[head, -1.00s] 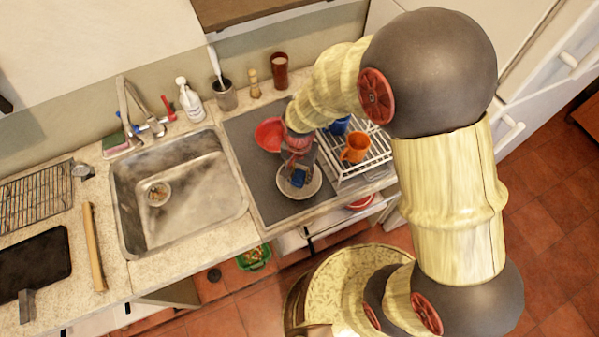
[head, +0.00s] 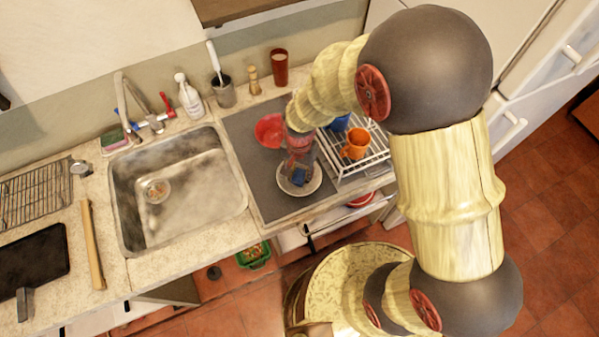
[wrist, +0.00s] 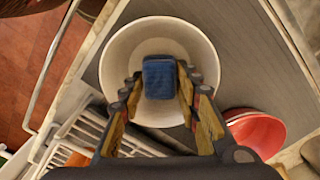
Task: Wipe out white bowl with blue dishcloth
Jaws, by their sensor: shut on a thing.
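The white bowl (head: 311,184) stands on the dark mat right of the sink. It also shows in the wrist view (wrist: 205,50), with its open top facing the camera. My gripper (head: 297,168) points down over the bowl. In the wrist view its fingers (wrist: 160,88) are on either side of the folded blue dishcloth (wrist: 159,77) and shut on it. The cloth is over or inside the bowl; I cannot tell whether it touches the bottom. In the head view the cloth (head: 299,177) shows small below my gripper.
A red bowl (head: 269,130) stands on the mat behind the white bowl. A white dish rack (head: 372,165) with an orange mug (head: 355,144) and a blue item (head: 340,123) is at the right. The sink (head: 185,205) is at the left. The mat's front left is clear.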

